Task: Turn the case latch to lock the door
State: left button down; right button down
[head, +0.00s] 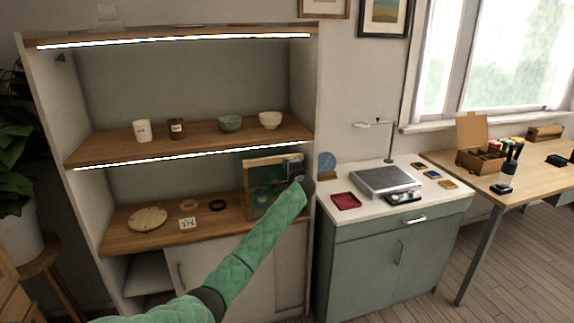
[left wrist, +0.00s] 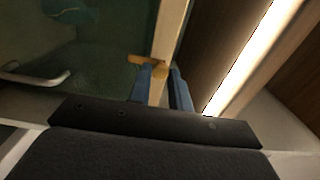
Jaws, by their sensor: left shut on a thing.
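The case (head: 262,204) stands on the lower shelf at its right end, with a wooden frame and a dark green front. My left gripper (head: 295,172) is at the case's upper right corner and hides part of it. In the left wrist view the brass latch (left wrist: 147,62) lies at the tips of my blue fingers (left wrist: 162,82), by the wooden frame edge (left wrist: 168,40). The left gripper is shut on the latch, though the contact is partly hidden. The door (left wrist: 85,50) shows as a dark green pane, with a metal handle (left wrist: 38,78). My right gripper is not in view.
A lit upper shelf board (head: 190,141) with cups and bowls runs above the case. A green cabinet (head: 385,250) stands right of the shelf.

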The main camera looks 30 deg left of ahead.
pick_arm(q)
jog(key=shift+f, duration=0.1)
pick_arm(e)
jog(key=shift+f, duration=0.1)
pick_arm(q)
jog(key=c, duration=1.3)
grip_release()
jog(key=shift+d, duration=0.1)
jog(key=b+v, duration=0.2)
jog(key=v, duration=0.5)
jog(key=shift+s+d, duration=0.2)
jog(key=shift+s, duration=0.05)
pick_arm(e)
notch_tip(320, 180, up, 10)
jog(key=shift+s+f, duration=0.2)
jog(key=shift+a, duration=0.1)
